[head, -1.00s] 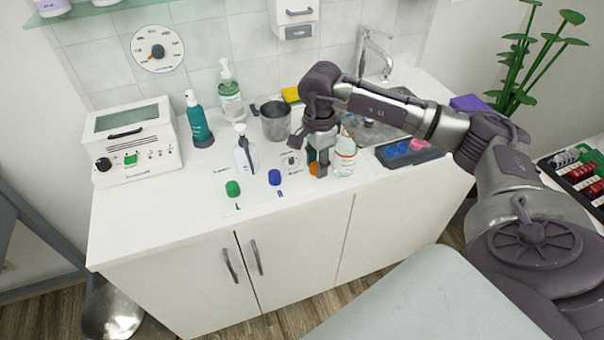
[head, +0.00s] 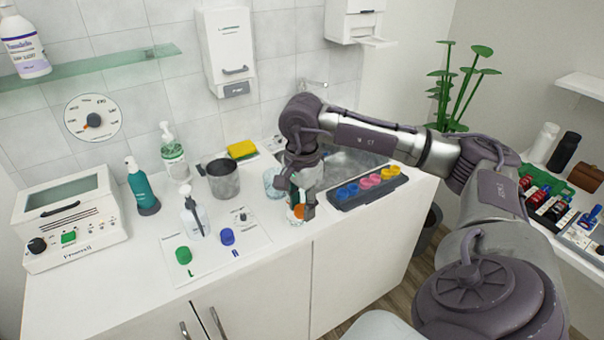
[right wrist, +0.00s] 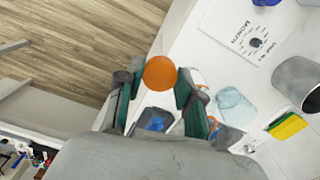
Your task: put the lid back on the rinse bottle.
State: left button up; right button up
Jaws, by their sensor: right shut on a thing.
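My right gripper (head: 300,208) is shut on an orange lid (head: 299,211), low over the front of the white counter. In the right wrist view the round top of the lid (right wrist: 160,73) shows between the two green-padded fingers (right wrist: 160,92). A pale, clear bottle (head: 313,178) stands right at the gripper and is mostly hidden behind it in the head view; it seems to be the rinse bottle. Its mouth is hidden, and I cannot tell whether the lid touches it. My left gripper is not in view.
A clear cup (head: 272,184), a metal beaker (head: 223,180) and a yellow sponge (head: 241,150) stand left of the gripper. A tray of coloured cups (head: 368,188) lies to its right. A green lid (head: 183,255) and a blue lid (head: 227,236) lie at front left.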

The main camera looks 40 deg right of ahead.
jog(key=s+a+f+n, duration=0.1)
jog(key=s+a+n, duration=0.1)
jog(key=a+n, duration=0.7)
jog(key=s+a+f+n, duration=0.1)
jog(key=s+a+n, duration=0.2)
jog(key=a+n, duration=0.6)
jog(key=shift+s+a+f+n, duration=0.3)
jog(key=shift+a+f+n, duration=0.1)
jog(key=shift+a, duration=0.75)
